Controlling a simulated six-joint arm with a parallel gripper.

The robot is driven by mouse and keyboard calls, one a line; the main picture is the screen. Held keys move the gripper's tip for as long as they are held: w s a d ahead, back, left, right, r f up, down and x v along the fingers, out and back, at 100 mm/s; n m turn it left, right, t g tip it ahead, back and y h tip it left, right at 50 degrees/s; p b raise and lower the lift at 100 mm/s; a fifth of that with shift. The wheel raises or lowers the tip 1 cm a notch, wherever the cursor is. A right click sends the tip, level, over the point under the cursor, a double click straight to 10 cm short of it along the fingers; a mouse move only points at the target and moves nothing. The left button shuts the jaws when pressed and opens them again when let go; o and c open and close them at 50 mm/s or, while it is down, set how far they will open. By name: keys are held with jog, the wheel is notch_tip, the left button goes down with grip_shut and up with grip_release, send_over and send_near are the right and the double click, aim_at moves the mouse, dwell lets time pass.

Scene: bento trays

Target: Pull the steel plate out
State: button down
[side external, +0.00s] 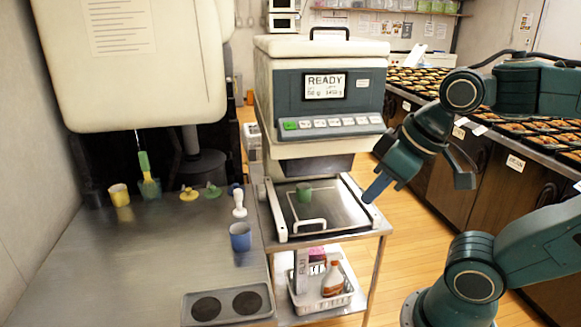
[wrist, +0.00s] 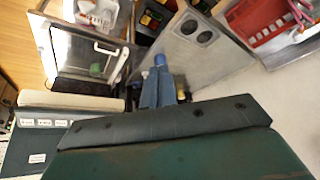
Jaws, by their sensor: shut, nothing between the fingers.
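The steel plate (side external: 340,215) lies flat in a pale frame below the machine with the READY display. A white handle (side external: 310,225) is at its front edge. A small green cup (side external: 304,193) stands on the plate. In the wrist view the plate (wrist: 72,48) and its handle (wrist: 107,48) are at the upper left. My gripper (side external: 374,190) has blue fingers, shut and empty, in the air near the plate's right side. The fingers also show in the wrist view (wrist: 160,68), apart from the handle.
The machine (side external: 325,150) rises behind the plate. A steel counter (side external: 130,260) to the left holds a blue cup (side external: 240,236), a white stamp-like tool (side external: 239,203) and a dark two-hole tray (side external: 228,305). A basket with a bottle (side external: 332,280) sits below. Food trays line the right-hand counter.

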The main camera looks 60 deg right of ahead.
jog(key=c, duration=2.1)
grip_release()
jog(key=o, duration=0.6)
jog(key=shift+w, duration=0.15)
jog(key=w+d+f+n+g+h, duration=0.1)
jog(key=w+d+f+n, duration=0.1)
jog(key=w+d, duration=0.5)
jog(key=w+d+f+n+g, duration=0.1)
jog(key=w+d+f+n, duration=0.2)
jog(key=w, duration=0.7)
jog(key=w+d+f+n, duration=0.1)
jog(key=w+d+f, duration=0.1)
jog(key=d+f, duration=0.3)
jog(key=w+d+f+n+g, duration=0.1)
jog(key=w+d+f, duration=0.2)
jog(key=d+f, duration=0.1)
jog(key=w+d+f+n+g, duration=0.1)
jog(key=w+d+f+n, duration=0.1)
jog(key=d+f, duration=0.3)
jog(key=shift+w+d+f+h, duration=0.35)
jog(key=shift+w+d, duration=0.1)
jog(key=shift+w, duration=0.1)
